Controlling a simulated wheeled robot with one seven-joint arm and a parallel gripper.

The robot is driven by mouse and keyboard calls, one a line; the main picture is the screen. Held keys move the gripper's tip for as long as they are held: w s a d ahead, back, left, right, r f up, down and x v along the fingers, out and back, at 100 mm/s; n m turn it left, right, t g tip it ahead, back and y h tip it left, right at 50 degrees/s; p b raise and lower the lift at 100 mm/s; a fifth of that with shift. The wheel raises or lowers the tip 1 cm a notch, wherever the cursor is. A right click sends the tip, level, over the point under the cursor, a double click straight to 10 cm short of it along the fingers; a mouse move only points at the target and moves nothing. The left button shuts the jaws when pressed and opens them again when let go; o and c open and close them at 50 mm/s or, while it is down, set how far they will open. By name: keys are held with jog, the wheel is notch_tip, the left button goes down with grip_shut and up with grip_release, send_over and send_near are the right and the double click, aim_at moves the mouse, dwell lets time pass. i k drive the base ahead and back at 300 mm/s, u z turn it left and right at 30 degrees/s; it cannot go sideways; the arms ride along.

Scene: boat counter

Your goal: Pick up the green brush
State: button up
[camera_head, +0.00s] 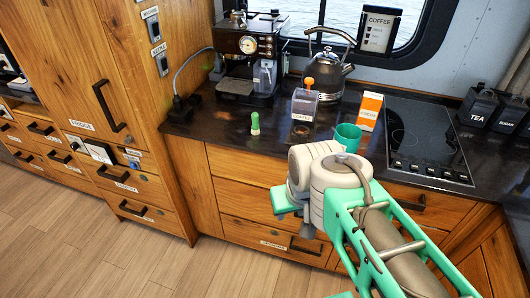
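The green brush (255,123) is a small upright piece with a green upper part and a paler lower part. It stands on the dark counter near its front edge, below the coffee machine. My gripper (284,213) is in front of the counter, lower and to the right of the brush, and apart from it. My thick grey and green arm covers much of the gripper, so its fingers do not show clearly. I cannot tell whether it is open or shut.
The coffee machine (248,60) stands behind the brush. To the right are a clear container with an orange scoop (304,104), a kettle (329,75), a green mug (347,138), an orange-and-white carton (370,111) and a cooktop (424,138). The counter left of the brush is mostly clear.

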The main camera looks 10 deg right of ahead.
aim_at(255, 130)
jog(key=u, duration=1.45)
jog(key=i, duration=1.6)
jog(key=z, duration=0.95)
jog(key=i, duration=0.45)
jog(key=z, duration=0.45)
